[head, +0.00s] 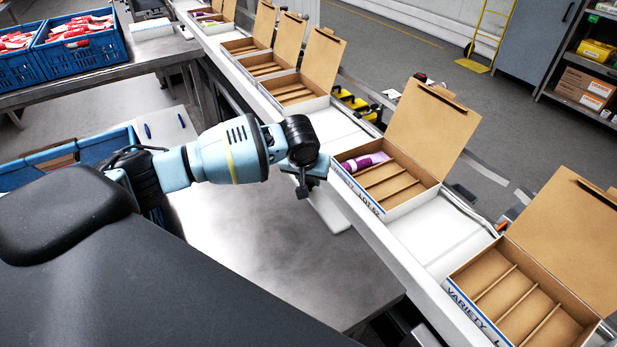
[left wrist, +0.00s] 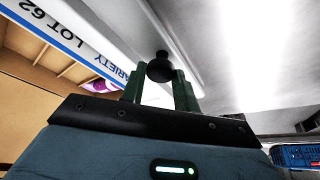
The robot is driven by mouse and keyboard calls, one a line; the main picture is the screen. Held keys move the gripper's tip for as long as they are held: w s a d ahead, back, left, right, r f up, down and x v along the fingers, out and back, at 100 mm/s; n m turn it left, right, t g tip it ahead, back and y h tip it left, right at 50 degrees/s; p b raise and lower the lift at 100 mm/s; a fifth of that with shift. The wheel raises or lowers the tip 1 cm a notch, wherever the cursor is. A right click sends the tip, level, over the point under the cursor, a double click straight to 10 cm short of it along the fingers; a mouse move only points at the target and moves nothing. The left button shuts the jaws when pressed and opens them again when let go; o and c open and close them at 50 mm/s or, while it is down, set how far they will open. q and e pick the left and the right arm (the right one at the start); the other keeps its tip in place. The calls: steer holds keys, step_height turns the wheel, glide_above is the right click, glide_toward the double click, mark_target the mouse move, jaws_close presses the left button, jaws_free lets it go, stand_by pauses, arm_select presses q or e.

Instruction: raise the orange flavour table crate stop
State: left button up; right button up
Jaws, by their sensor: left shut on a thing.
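My left gripper (head: 304,187) is beside the near edge of the conveyor, low in front of an open variety box. In the left wrist view its two dark green fingers (left wrist: 160,90) are shut on a black round-topped knob (left wrist: 159,66), which stands up between the fingertips. I cannot tell from these frames whether this knob belongs to the orange flavour table crate stop. In the head view the knob is hidden by the gripper and wrist. My right gripper is not in view.
The variety box (head: 436,192) by the gripper holds a purple-wrapped lolly (head: 366,161). More open boxes line the conveyor (head: 432,237). Blue crates of red packets (head: 80,62) stand on the back table. Another blue crate (head: 108,148) is at left. The steel table (head: 290,255) below is mostly clear.

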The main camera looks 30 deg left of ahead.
arm_select(q)
steer(key=shift+w+d+r+g+y, duration=0.35)
steer(key=shift+w+g+y, duration=0.1)
steer(key=shift+g, duration=0.35)
steer(key=shift+w+d+r+m+g+y, duration=0.1)
steer(key=shift+w+d+m+g+y, duration=0.2)
steer(key=shift+g, duration=0.4)
steer(key=shift+w+d+g+y, duration=0.1)
steer(key=shift+w+g+y, duration=0.3)
steer(key=shift+g, duration=0.2)
steer(key=shift+w+d+g+y+b, duration=0.25)
steer(key=shift+w+g+b, duration=0.1)
steer(key=shift+g+b, duration=0.2)
steer(key=shift+w+r+g+y, duration=0.15)
steer(key=shift+w+g+y, duration=0.05)
steer(key=shift+g+y, duration=0.2)
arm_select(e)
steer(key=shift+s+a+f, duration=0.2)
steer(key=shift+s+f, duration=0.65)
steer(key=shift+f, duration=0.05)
arm_select(q)
steer(key=shift+m, duration=0.3)
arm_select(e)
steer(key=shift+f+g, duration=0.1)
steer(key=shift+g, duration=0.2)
arm_select(q)
steer(key=o, duration=1)
steer(key=shift+c, duration=0.2)
steer(key=shift+r, duration=0.15)
